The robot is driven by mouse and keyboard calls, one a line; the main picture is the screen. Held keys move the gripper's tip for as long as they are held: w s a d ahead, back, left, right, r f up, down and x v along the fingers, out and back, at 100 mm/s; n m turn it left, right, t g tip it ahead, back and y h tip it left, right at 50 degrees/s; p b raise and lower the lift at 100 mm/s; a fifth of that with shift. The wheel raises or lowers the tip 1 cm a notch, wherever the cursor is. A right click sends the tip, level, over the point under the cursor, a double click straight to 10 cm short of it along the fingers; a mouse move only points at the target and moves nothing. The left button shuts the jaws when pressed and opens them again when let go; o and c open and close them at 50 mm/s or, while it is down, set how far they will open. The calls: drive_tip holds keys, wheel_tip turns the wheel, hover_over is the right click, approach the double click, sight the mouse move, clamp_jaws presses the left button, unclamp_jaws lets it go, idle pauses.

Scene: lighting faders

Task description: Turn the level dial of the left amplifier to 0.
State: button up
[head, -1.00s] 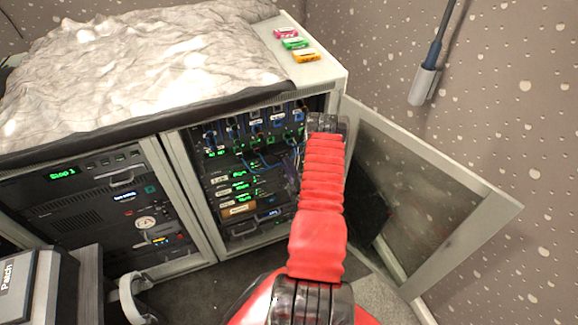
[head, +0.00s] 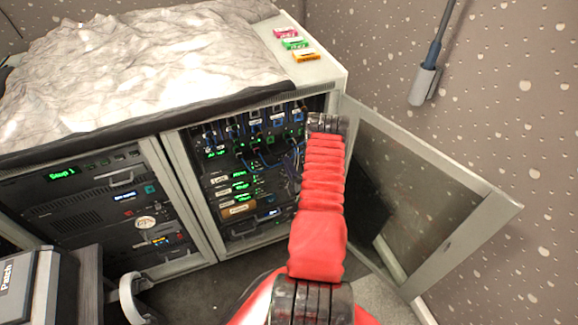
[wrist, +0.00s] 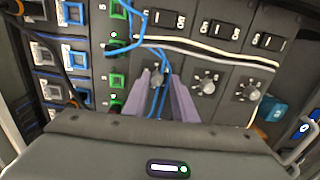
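In the wrist view, a row of round amplifier dials with white marks runs across the dark panel. The leftmost dial (wrist: 157,78) lies between the purple fingertips of my gripper (wrist: 160,82). The fingers stand apart, one on each side of it; I cannot tell whether they touch it. Its pointer and scale are mostly hidden by the fingers and blue cables. The middle dial (wrist: 207,86) and the right dial (wrist: 248,91) are in plain sight. In the head view my arm hides the gripper and the dials.
Blue cables (wrist: 140,42) and white cables (wrist: 215,57) cross the panel close to my fingers. Black on/off switches (wrist: 222,30) sit above the dials, and green-lit sockets (wrist: 117,80) to the left. The open cabinet door (head: 480,215) stands right of my arm.

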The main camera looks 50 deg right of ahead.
drive_tip(key=shift+o, duration=1.2)
drive_tip(key=shift+w+r, duration=0.1)
drive_tip(key=v, duration=1.4)
drive_tip(key=shift+w, duration=0.1)
drive_tip(key=m, duration=1.9)
drive_tip(key=shift+d, duration=0.1)
